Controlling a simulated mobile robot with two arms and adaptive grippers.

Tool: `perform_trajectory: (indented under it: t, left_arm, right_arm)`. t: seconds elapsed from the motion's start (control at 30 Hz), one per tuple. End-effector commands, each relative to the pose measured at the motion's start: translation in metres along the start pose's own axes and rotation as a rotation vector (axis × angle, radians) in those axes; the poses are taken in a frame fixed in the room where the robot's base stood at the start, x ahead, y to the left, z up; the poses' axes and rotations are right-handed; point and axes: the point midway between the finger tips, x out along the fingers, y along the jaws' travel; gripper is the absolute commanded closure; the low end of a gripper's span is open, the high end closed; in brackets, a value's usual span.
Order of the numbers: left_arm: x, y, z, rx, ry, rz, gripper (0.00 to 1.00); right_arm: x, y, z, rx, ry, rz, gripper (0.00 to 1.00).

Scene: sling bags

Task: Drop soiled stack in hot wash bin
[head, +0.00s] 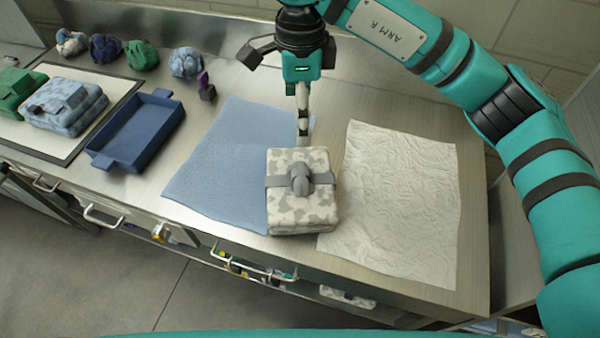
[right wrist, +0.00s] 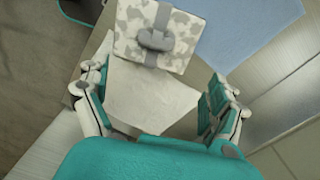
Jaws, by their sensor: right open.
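A grey-and-white mottled folded stack (head: 302,210) with a grey strap and knot sits at the counter's front, overlapping the blue mat and the crumpled white sheet. It also shows at the top of the right wrist view (right wrist: 155,35). My right gripper (head: 303,132) points down just behind the stack, apart from its knot. In the right wrist view its fingers (right wrist: 150,95) are spread wide with nothing between them. My left gripper is not in view. I cannot identify a hot wash bin by any label.
The blue mat (head: 225,150) and white sheet (head: 410,200) lie on the counter. A blue tray (head: 135,130) is left, beside a bordered board holding green and blue-white bundles (head: 65,105). Several knotted bundles (head: 140,55) line the back. Handled drawers (head: 255,268) lie below the front edge.

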Motion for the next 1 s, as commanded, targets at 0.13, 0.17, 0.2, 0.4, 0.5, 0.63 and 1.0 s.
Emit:
perform_trajectory:
  t: [0.13, 0.17, 0.2, 0.4, 0.5, 0.63, 1.0]
  left_arm:
    - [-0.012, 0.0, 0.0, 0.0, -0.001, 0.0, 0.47]
    - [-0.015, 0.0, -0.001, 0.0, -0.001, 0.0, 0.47]
    - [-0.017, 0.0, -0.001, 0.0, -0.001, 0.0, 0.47]
    - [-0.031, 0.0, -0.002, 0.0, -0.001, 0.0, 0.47]
    - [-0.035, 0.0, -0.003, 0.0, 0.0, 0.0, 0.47]
    - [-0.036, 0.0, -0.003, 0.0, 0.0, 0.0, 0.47]
    - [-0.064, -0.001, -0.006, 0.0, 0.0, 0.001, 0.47]
  right_arm:
    - [0.027, 0.002, 0.0, -0.002, 0.0, 0.007, 0.06]
    - [0.034, 0.002, 0.0, -0.002, -0.001, 0.008, 0.06]
    - [0.043, 0.002, 0.0, -0.001, 0.0, 0.009, 0.06]
    - [0.085, 0.002, 0.0, 0.0, 0.0, 0.007, 0.06]
    - [0.1, 0.002, 0.0, -0.001, -0.001, 0.005, 0.06]
    - [0.111, 0.001, 0.0, -0.001, -0.001, 0.002, 0.06]
    - [0.154, 0.004, 0.001, 0.0, -0.001, 0.005, 0.06]
